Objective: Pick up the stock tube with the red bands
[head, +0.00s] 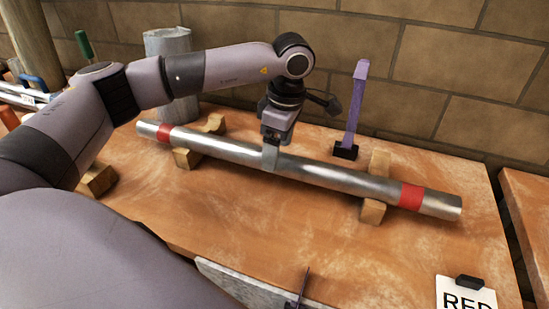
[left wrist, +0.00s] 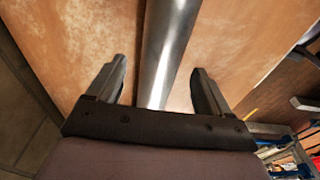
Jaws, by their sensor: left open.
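The stock tube (head: 325,173) is a long shiny metal tube with a red band (head: 412,197) near its right end and another (head: 165,134) near its left end. It lies on wooden cradles on the bench. My left gripper (head: 271,158) is at the middle of the tube, pointing down. In the left wrist view, the tube (left wrist: 165,50) runs between the two fingers of my open left gripper (left wrist: 158,85), with a gap on each side. My right gripper is not in view.
Wooden cradles stand under the tube at right (head: 374,190) and left (head: 205,145). A purple upright piece on a black base (head: 355,110) stands behind the tube. A grey cylinder (head: 172,75) stands at back left. A card reading RED (head: 465,294) is at front right. The bench front is mostly clear.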

